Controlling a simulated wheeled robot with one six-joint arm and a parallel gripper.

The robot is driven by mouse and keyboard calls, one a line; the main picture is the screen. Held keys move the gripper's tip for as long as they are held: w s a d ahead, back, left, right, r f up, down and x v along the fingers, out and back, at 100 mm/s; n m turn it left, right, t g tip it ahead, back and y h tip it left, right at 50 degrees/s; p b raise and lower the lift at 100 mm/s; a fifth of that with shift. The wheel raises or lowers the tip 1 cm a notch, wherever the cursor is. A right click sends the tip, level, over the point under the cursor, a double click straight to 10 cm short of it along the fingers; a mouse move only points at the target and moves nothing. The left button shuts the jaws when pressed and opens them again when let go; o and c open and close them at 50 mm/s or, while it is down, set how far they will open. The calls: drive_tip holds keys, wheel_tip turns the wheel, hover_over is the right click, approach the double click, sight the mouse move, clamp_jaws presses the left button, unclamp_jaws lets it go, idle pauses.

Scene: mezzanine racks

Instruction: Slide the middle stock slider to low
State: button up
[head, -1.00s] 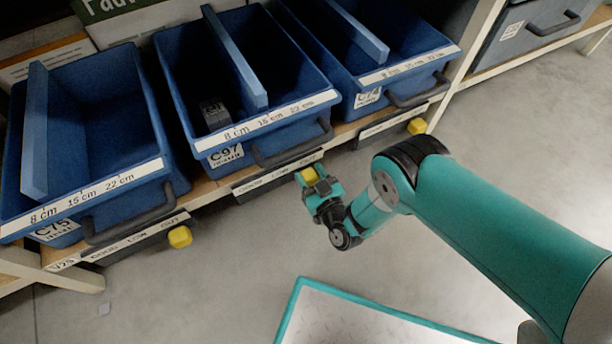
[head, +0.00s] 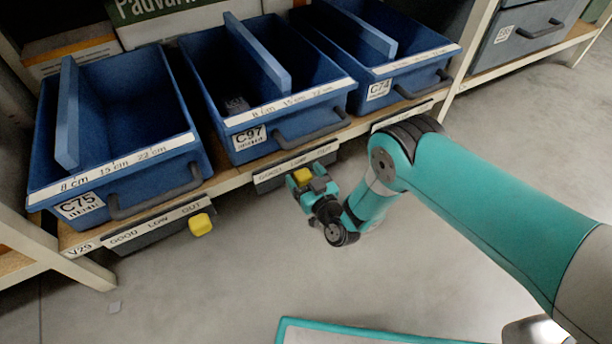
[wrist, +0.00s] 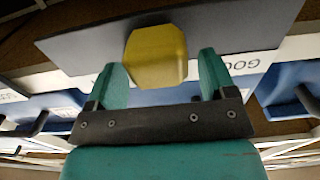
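The middle stock slider is a yellow knob (head: 302,176) on the dark label rail (head: 296,168) under the middle blue bin, C97. In the head view the knob sits below the LOW mark, between GOOD and OUT. My gripper (head: 308,186) is at the knob. In the wrist view the knob (wrist: 155,55) lies between the two fingers of my gripper (wrist: 163,75). The left finger appears against or very close to the knob's side, and a narrow gap shows at the right finger. The fingers are apart and do not clamp it.
The left yellow knob (head: 201,224) sits by OUT under bin C75 (head: 140,165). Bin C97 (head: 300,112) and bin C74 (head: 415,75) stand on the shelf above. A teal-edged panel (head: 370,334) lies at the bottom.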

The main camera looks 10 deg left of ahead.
drive_tip(key=shift+r+p, duration=0.15)
drive_tip(key=shift+p, duration=0.2)
drive_tip(key=shift+s+d+r+p, duration=0.3)
drive_tip(key=shift+s+p, duration=0.2)
drive_tip(key=shift+p, duration=0.75)
drive_tip(key=p+v, duration=0.9)
drive_tip(key=v, duration=0.7)
drive_tip(key=shift+d+f, duration=0.15)
drive_tip(key=shift+f, duration=0.3)
drive_tip(key=shift+s, duration=0.1)
